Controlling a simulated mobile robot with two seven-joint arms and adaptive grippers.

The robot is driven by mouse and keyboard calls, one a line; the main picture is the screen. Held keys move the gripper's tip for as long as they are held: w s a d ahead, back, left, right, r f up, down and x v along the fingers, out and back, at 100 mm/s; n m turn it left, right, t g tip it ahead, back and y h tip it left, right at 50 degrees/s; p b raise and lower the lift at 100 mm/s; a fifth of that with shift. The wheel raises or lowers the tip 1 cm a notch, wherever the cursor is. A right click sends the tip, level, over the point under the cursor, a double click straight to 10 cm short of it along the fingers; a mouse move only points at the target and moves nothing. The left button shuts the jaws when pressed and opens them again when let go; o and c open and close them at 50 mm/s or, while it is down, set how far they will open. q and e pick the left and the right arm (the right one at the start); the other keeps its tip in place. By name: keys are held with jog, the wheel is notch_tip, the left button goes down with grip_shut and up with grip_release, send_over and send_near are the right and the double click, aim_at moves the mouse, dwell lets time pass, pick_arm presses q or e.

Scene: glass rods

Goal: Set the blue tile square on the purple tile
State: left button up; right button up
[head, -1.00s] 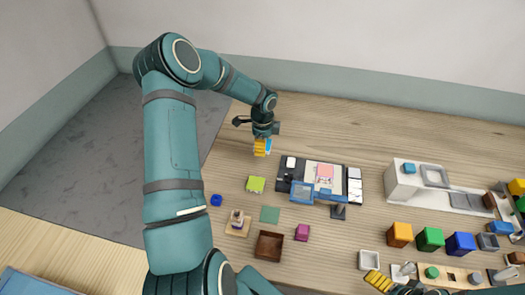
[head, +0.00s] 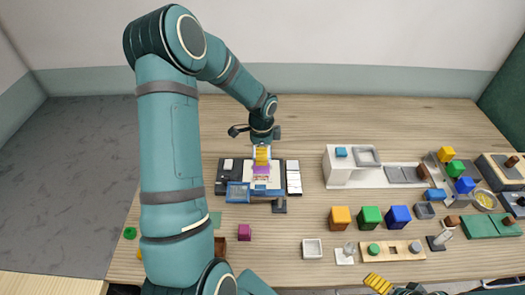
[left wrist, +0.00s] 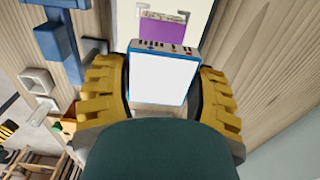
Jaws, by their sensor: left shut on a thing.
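My left gripper (head: 262,154) is over the back edge of a dark station with a pale board (head: 248,180). In the left wrist view its yellow fingers (left wrist: 163,85) are shut on the blue tile (left wrist: 160,76), which has a white face and blue edges. The purple tile (head: 261,171) lies on the pale board, just in front of the gripper in the head view. It also shows in the left wrist view (left wrist: 166,32), beyond the held tile and partly covered by it. My right gripper (head: 378,283) shows only in part at the bottom edge.
A blue frame (head: 238,192) on the station stands close to the front of the purple tile. Orange, green and blue cubes (head: 370,217) and a white unit (head: 340,170) stand to the right. The table behind the station is clear.

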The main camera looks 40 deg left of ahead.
pick_arm(q)
jog(key=shift+a+f, duration=0.1)
jog(key=shift+f, duration=0.3)
jog(key=shift+f+b, duration=2)
jog(key=shift+f, duration=0.4)
jog(key=o, duration=1.4)
jog(key=shift+c, duration=0.2)
notch_tip(320, 180, up, 12)
jog(key=shift+r, duration=0.1)
